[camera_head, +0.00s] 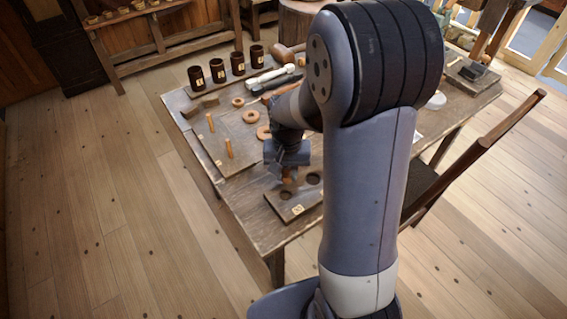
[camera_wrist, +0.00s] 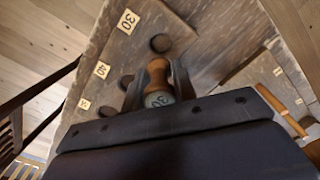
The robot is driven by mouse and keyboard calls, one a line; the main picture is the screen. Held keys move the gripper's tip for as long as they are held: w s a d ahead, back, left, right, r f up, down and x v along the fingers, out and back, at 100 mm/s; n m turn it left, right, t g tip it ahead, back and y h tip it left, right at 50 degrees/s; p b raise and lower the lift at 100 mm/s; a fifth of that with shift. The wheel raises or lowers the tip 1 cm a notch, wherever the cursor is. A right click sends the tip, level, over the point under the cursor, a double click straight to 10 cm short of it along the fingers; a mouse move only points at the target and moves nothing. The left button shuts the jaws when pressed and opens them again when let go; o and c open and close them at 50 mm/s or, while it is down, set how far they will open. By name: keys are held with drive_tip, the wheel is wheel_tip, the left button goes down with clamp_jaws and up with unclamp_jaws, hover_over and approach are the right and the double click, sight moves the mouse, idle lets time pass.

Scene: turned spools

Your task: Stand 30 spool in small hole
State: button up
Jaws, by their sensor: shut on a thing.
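The 30 spool (camera_wrist: 157,76), turned wood with a pale end cap marked 30, is between the two fingers of my gripper (camera_wrist: 158,92). My gripper is shut on it. The hole board (camera_wrist: 150,18) lies beneath, with dark round holes beside labels. The hole by the 30 label (camera_wrist: 161,43) shows just past the spool's far end; the 40 hole (camera_wrist: 127,80) is left of the spool, partly behind a finger. In the head view my gripper (camera_head: 288,176) is over the board (camera_head: 296,206). I cannot tell whether the spool touches the board.
A peg board (camera_head: 236,162) with two upright pegs and several wooden rings (camera_head: 264,132) lie on the table behind my gripper. Several dark cups (camera_head: 219,71) stand at the back. A chair (camera_head: 480,150) is at the right. My arm hides part of the table.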

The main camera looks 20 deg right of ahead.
drive_tip(key=shift+s+a+f, duration=0.15)
drive_tip(key=shift+s+f, duration=0.05)
drive_tip(key=shift+f, duration=0.05)
drive_tip(key=shift+f+b, duration=2.45)
drive_tip(key=shift+f, duration=0.4)
drive_tip(key=shift+f+b, duration=0.4)
drive_tip(key=shift+f, duration=0.15)
